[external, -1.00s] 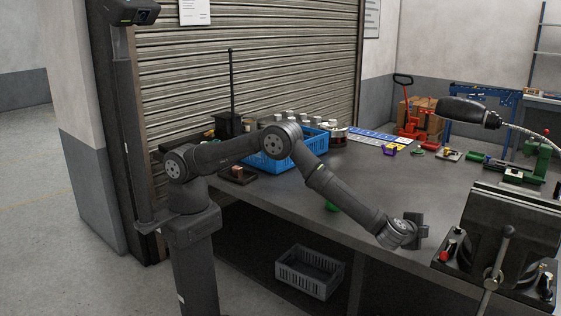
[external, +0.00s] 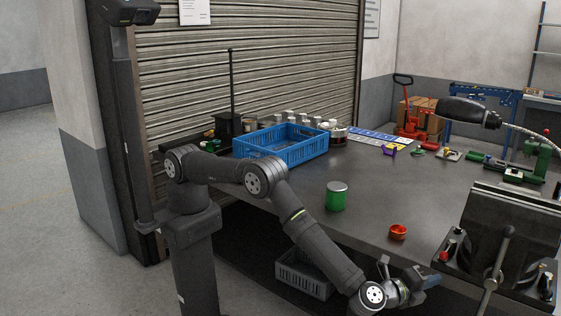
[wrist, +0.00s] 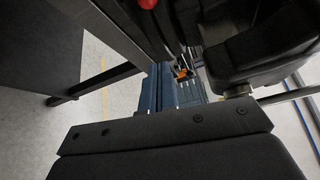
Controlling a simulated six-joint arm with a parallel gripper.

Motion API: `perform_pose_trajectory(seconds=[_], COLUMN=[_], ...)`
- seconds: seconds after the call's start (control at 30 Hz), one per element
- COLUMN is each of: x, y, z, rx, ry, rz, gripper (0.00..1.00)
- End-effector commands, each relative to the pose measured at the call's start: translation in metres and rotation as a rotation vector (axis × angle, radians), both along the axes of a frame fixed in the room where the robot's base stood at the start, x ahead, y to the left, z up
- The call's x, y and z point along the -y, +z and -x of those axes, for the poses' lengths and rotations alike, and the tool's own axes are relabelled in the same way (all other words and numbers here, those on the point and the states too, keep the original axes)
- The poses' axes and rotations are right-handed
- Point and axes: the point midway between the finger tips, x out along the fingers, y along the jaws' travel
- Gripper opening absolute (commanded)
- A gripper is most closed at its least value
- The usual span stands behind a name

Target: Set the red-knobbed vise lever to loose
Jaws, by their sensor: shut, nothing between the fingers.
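The dark vise (external: 512,225) stands on the right part of the bench in the external view. A small lever with a red knob (external: 443,256) sits at the left of its base. My gripper (external: 432,281) is shut and empty, low in front of the bench edge, just below and left of that red knob. A gap to the knob seems to show, but contact cannot be told. In the wrist view, the dark blue fingers (wrist: 170,88) are together. A red round thing (wrist: 147,4) at the top edge and a small orange part (wrist: 182,72) are too cropped or small to identify.
A second small lever (external: 546,280) is at the right of the vise base, and a grey handle bar (external: 497,260) rises in front. A red cup (external: 398,232) and a green can (external: 337,196) stand on the bench. A blue crate (external: 282,145) is farther back.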

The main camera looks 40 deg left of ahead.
Motion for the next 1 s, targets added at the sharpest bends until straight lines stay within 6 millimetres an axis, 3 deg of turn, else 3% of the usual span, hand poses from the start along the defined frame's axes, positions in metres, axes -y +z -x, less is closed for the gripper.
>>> perform_pose_trajectory(seconds=[0.57,1.0], x=[0.036,0.046], y=[-0.006,-0.005], z=[-0.066,-0.086], rx=[-0.001,-0.001], ry=[0.002,0.001], rz=[0.003,0.0], gripper=[0.0,0.0])
